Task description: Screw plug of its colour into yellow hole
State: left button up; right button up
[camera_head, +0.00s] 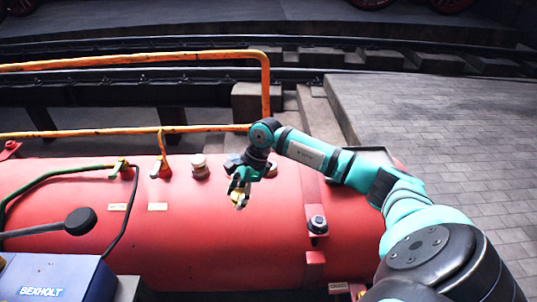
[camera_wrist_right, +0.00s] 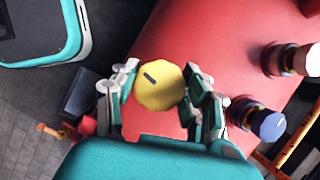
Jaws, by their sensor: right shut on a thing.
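My right gripper (camera_head: 240,188) is shut on a yellow plug and holds it over the top of the red boiler (camera_head: 200,230). In the right wrist view the yellow plug (camera_wrist_right: 160,86) shows as a scalloped round knob with a dark slot mark, between the two fingers of my right gripper (camera_wrist_right: 163,92). The plug's lower end is hidden in that view. I cannot make out a yellow hole in either view. My left gripper is not in view.
A white-capped fitting (camera_head: 199,165) stands on the boiler; a blue-capped one (camera_wrist_right: 268,124) shows in the wrist view. Orange pipes (camera_head: 268,85) run behind. A bolted bracket (camera_head: 318,224) is to the right. A blue Bexholt box (camera_head: 55,278) and black-ended lever (camera_head: 80,221) are front left.

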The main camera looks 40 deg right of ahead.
jog(key=w+d+m+h+b, duration=0.2)
jog(key=w+d+m, duration=0.1)
jog(key=d+m, duration=0.3)
jog(key=w+d+r+m+t+h+b, duration=0.1)
jog(key=w+d+m+h+b, duration=0.1)
jog(key=d+m, duration=0.4)
jog(key=w+d+r+m+h+b, duration=0.1)
jog(key=w+d+m+h+b, duration=0.1)
jog(key=d+m, duration=0.4)
jog(key=shift+w+d+m+t+h, duration=0.2)
jog(key=shift+w+m, duration=0.25)
jog(key=shift+m, duration=0.3)
jog(key=shift+w+a+m+t+h, duration=0.1)
jog(key=shift+w+m+h, duration=0.25)
jog(key=shift+m, duration=0.4)
jog(key=shift+d+m+b, duration=0.35)
jog(key=shift+d+m, duration=0.05)
jog(key=shift+d, duration=0.1)
jog(key=shift+f+b, duration=0.45)
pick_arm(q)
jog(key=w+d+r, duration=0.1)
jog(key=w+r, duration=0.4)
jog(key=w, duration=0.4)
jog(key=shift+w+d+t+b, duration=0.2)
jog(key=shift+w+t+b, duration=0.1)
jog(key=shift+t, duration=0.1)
pick_arm(e)
jog(key=shift+f, duration=0.3)
